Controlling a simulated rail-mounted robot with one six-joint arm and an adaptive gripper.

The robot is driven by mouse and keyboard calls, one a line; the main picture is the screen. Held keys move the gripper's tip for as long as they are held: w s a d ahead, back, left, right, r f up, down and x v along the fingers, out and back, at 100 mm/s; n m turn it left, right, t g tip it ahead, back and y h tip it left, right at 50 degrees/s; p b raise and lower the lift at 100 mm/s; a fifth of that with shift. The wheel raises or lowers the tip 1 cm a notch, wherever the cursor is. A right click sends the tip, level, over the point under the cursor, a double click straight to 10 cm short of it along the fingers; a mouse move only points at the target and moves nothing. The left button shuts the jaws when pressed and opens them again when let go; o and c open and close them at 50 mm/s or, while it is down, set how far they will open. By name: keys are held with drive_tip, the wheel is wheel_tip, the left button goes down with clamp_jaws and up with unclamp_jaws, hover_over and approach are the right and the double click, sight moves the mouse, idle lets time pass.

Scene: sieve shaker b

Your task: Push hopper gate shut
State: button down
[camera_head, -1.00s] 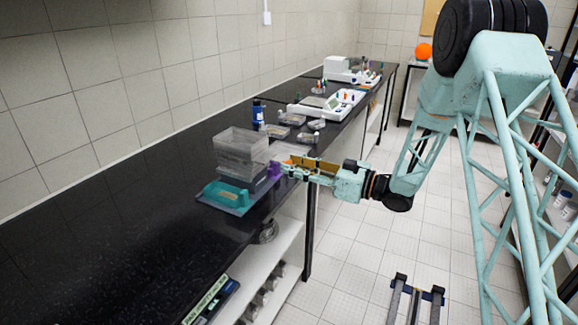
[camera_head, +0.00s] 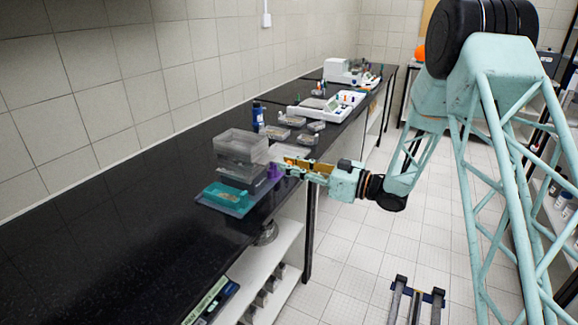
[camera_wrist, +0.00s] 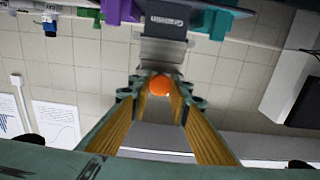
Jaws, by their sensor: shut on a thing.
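The hopper is a translucent grey box (camera_head: 240,147) stacked on a darker base at the bench's front edge. In the wrist view, upside down, a grey gate plate (camera_wrist: 163,52) sticks out toward me from beside a dark labelled body (camera_wrist: 166,20). An orange ball knob (camera_wrist: 160,85) is at the plate's near end. My gripper (camera_wrist: 158,90) is shut on this knob, with a fingertip on each side. In the head view my gripper (camera_head: 280,170) is right of the hopper, reaching in from the aisle. The knob is hidden there, and how far the gate stands open cannot be told.
The near-left bench is clear.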

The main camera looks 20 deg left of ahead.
drive_tip(key=shift+w+a+r, duration=0.1)
drive_tip(key=shift+w+a, duration=0.1)
drive_tip(key=shift+a, duration=0.65)
drive_tip(key=shift+w+a+f, duration=0.1)
drive_tip(key=shift+w+a, duration=0.05)
drive_tip(key=shift+a, duration=0.75)
drive_tip(key=shift+w+a+r, duration=0.1)
drive_tip(key=shift+w+a, duration=0.1)
drive_tip(key=shift+a, duration=0.65)
drive_tip(key=c, duration=2.4)
unclamp_jaws()
drive_tip(key=shift+a, duration=0.15)
drive_tip(key=shift+d, duration=0.25)
drive_tip(key=shift+s+d, duration=0.4)
drive_tip(key=shift+d, duration=1.5)
drive_tip(key=shift+s+d, duration=0.35)
drive_tip(key=shift+d, duration=1.55)
drive_tip(key=shift+s+d, duration=0.4)
drive_tip(key=shift+d, duration=1.5)
